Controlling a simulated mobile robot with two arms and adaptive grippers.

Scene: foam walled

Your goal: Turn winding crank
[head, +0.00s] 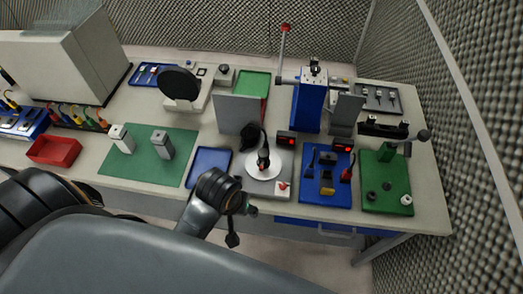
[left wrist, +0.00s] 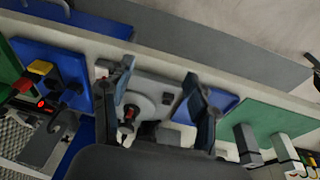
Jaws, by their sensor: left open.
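A grey unit (head: 272,187) near the front edge of the bench carries a round white disc (head: 251,169) with a dark upright handle (head: 263,157) on it. This looks like the winding crank, though I cannot be sure. My left gripper (head: 243,224) is open and empty, in front of and left of the unit, by the bench's front edge. In the left wrist view the open fingers (left wrist: 158,76) frame part of the grey unit (left wrist: 162,91), with the disc (left wrist: 142,107) and its handle (left wrist: 129,114) beside the left finger. My right gripper is not in view.
A blue tray (head: 207,153) and a green mat (head: 111,164) with two grey blocks lie left. A tall grey panel (head: 239,113) stands behind the disc.

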